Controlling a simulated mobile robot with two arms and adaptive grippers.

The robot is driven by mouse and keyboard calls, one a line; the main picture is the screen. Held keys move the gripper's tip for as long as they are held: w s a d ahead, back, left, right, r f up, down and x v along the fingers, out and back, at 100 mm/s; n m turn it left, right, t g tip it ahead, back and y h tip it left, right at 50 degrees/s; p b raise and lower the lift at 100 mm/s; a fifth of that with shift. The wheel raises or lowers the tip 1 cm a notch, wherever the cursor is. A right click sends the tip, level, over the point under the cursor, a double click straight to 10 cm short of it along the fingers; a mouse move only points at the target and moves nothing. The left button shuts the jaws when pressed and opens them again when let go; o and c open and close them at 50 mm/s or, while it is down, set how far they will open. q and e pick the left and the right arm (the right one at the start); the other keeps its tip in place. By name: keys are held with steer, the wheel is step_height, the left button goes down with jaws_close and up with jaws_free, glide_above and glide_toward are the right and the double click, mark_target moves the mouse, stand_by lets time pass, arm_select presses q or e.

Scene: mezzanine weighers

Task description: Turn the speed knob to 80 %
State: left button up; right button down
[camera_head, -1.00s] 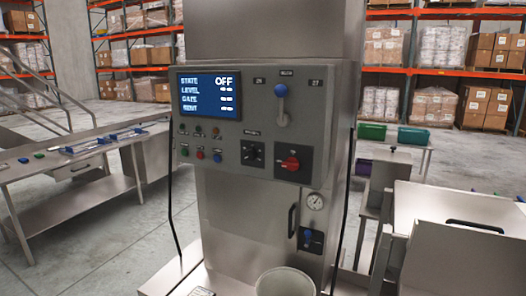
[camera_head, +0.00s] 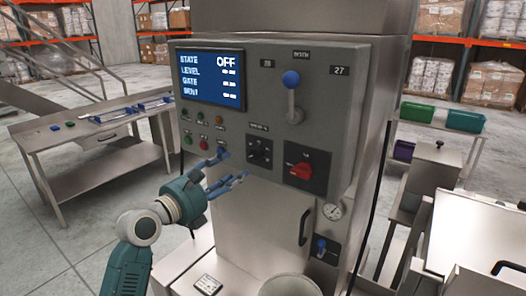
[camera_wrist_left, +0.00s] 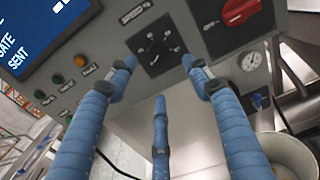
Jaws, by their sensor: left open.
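The speed knob (camera_head: 259,152) is a small black dial on a black square plate on the front of the grey control panel (camera_head: 225,130). It shows larger in the left wrist view (camera_wrist_left: 155,46), with white marks around it; I cannot read its setting. My left gripper (camera_head: 231,169) is open and empty, its blue fingers pointing toward the panel below and left of the knob. In the left wrist view the open fingers (camera_wrist_left: 159,64) lie just below the knob plate, apart from the knob. The screen (camera_head: 211,77) reads STATE OFF. My right gripper is not in view.
A red rotary switch (camera_head: 301,170) is right of the knob. A blue-topped lever (camera_head: 291,80) is above it. Several small buttons (camera_head: 203,143) are at left. A gauge (camera_head: 332,211), a door handle (camera_head: 304,227) and a pale bucket (camera_head: 290,286) are below.

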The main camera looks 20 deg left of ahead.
mark_target(254, 155)
arm_select(q)
steer(key=p+x, duration=0.2)
steer(key=x, duration=0.7)
steer(key=shift+w, duration=0.2)
steer(key=shift+w+d, duration=0.1)
steer(key=shift+w, duration=0.05)
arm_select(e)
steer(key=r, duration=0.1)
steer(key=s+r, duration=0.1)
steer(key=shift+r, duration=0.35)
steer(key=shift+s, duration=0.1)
arm_select(q)
steer(key=c, duration=1.2)
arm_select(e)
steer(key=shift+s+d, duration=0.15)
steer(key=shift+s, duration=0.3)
